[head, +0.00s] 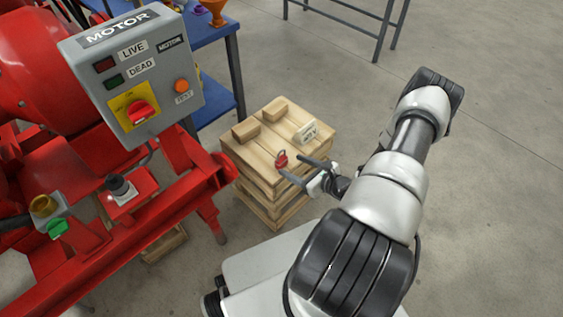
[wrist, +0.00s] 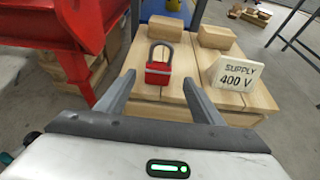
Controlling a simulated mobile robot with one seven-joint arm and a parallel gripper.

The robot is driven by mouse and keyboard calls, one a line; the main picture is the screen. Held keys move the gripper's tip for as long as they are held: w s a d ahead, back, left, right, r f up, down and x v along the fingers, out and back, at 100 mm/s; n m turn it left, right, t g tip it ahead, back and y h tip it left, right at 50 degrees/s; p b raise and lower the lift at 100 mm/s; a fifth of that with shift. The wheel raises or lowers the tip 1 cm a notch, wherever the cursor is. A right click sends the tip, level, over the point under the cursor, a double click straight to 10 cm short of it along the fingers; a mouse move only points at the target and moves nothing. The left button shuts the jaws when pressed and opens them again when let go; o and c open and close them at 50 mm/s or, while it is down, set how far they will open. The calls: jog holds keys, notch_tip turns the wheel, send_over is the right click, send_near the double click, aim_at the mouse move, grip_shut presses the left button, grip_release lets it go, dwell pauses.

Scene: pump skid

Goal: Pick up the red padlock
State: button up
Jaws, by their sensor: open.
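The red padlock (head: 281,160) rests on top of a stack of wooden pallets or crates (head: 258,158). In the wrist view the padlock (wrist: 158,68) has a red body and a dark grey shackle that points away from me. My gripper (head: 291,170) is open at the near right edge of the stack. In the wrist view the fingers of my gripper (wrist: 156,82) reach forward on both sides, with the padlock in line between them, near the tips. I cannot tell whether either finger touches it.
Wooden blocks (wrist: 216,37) lie farther back on the stack. A red machine frame (head: 150,215) with a grey motor control box (head: 150,75) is at left. A blue table (head: 215,40) stands behind.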

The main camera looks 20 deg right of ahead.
aim_at(284, 162)
jog(key=b+x, duration=0.1)
jog(key=x, duration=0.3)
jog(key=shift+a, duration=0.2)
jog(key=c, duration=1.2)
notch_tip(284, 162, up, 10)
jog(key=p, duration=0.3)
